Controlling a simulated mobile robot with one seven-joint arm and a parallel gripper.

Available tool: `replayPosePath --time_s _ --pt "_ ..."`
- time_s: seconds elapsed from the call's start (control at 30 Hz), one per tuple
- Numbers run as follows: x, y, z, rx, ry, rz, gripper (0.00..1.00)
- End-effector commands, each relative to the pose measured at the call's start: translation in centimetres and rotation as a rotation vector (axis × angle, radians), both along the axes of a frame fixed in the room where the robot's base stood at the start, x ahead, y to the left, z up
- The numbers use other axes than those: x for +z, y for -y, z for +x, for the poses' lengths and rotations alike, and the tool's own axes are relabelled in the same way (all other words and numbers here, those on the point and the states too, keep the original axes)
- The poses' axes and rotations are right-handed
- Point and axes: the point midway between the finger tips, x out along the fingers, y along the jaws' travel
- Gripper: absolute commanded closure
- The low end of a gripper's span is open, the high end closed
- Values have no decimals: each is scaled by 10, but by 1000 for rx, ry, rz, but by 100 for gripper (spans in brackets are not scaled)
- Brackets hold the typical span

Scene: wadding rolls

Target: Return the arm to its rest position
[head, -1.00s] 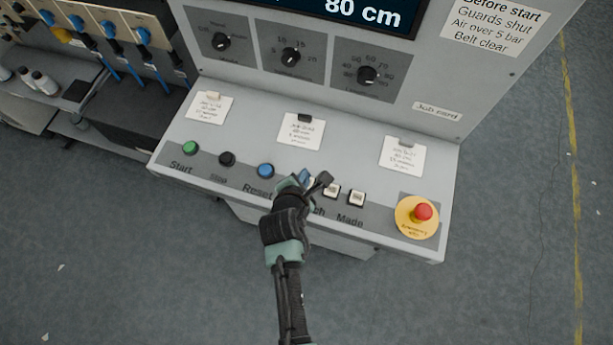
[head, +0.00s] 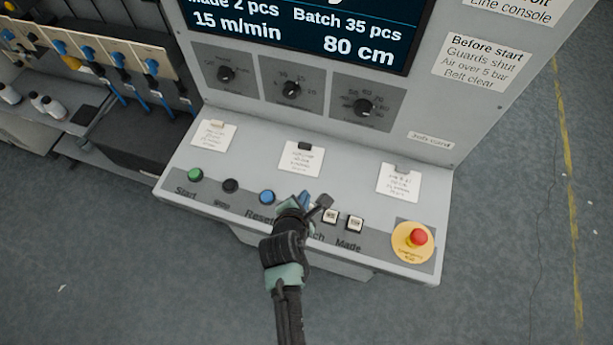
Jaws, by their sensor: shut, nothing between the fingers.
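My arm reaches up from the bottom middle of the head view. My gripper (head: 312,202) is at its end, over the front part of the console's sloping panel (head: 345,205), between the blue Reset button (head: 267,197) and the white-topped buttons (head: 331,215). The gripper is shut with nothing held. The gripper and wrist hide part of the panel and part of its lettering. Whether the fingertips touch the panel I cannot tell.
The panel carries a green Start button (head: 195,174), a black button (head: 230,186) and a red emergency stop (head: 418,237). Three cards lie above them. A screen (head: 310,30) and three dials stand behind. Bottles (head: 45,104) sit at left. Floor in front is clear.

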Motion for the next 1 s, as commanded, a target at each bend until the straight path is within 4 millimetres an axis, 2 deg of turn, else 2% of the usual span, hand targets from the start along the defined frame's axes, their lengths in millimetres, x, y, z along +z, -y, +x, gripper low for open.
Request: replayPosePath --time_s 0.3,0.37,0.47,0.57,0.6,0.67,0.73,0.87,0.9,0.97,1.0 --pt "0 0 0 0 0 0 100" --pt "13 -1 12 -28 42 38 100" --pt "53 -5 43 -105 158 158 100" --pt "115 -9 79 -203 324 349 100" --pt "144 -10 91 -239 392 436 100" --pt "188 -10 106 -286 493 573 100" --pt "241 -10 117 -327 606 742 100" --pt "342 -6 120 -360 795 1075 100" --pt "372 -5 116 -357 847 1182 100" --pt "417 -3 106 -341 916 1348 100" --pt "447 -1 96 -322 958 1460 100"
